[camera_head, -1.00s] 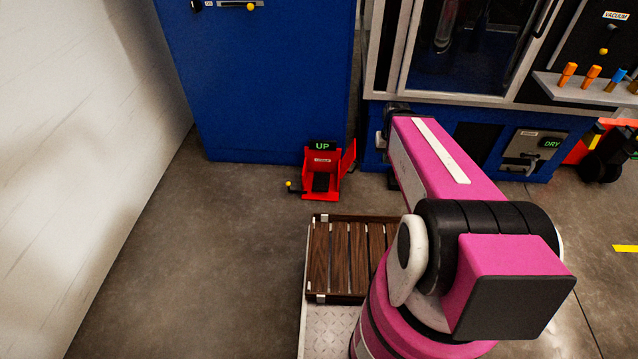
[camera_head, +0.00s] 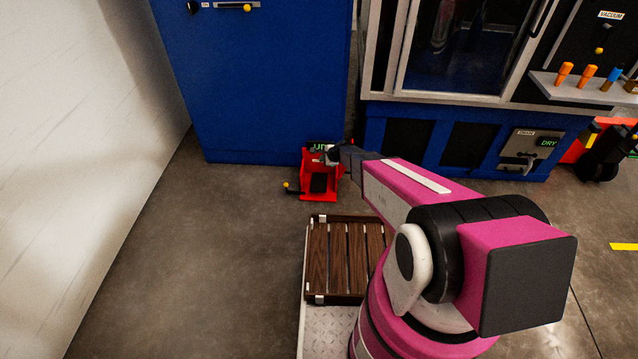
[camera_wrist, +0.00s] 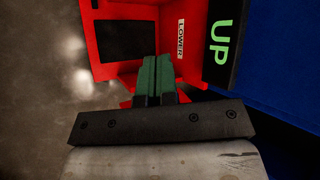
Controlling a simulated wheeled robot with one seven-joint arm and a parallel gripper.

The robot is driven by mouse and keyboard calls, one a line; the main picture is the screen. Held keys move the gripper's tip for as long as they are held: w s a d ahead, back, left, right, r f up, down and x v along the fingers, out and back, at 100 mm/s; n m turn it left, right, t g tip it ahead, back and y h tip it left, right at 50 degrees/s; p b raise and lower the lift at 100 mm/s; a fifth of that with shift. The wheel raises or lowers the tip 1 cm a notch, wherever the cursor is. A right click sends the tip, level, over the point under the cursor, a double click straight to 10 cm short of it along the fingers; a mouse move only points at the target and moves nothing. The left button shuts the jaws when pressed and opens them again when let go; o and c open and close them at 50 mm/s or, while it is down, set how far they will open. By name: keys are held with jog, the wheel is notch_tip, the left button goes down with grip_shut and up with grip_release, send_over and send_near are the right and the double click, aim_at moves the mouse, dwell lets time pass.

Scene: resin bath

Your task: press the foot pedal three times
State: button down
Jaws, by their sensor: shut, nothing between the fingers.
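The foot pedal is a black pad (camera_head: 319,183) inside a red housing (camera_head: 306,170) on the floor in front of the blue cabinet. In the wrist view the black pedal pad (camera_wrist: 126,40) sits in the red housing (camera_wrist: 188,62), which carries a "LOWER" label. A display reading "UP" in green (camera_wrist: 221,42) is at its side. My gripper (camera_wrist: 157,60) is shut and empty, its green fingertips together, pointing at the housing beside the pad. In the head view my wrist is over the right part of the housing and partly covers the display. Contact with the pedal cannot be told.
A small lever with a yellow knob (camera_head: 287,185) sticks out left of the housing. The blue cabinet (camera_head: 260,90) stands right behind it. A slatted wooden platform (camera_head: 335,260) is in front. The floor to the left is clear.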

aim_at(317, 181)
jog(key=w+a+f+m+t, duration=0.1)
jog(key=w+f+m, duration=0.3)
jog(key=f, duration=0.4)
jog(key=shift+a+f, duration=0.2)
jog(key=shift+a, duration=0.7)
jog(key=shift+f, duration=4.55)
jog(key=shift+f, duration=1.55)
jog(key=shift+r, duration=1.7)
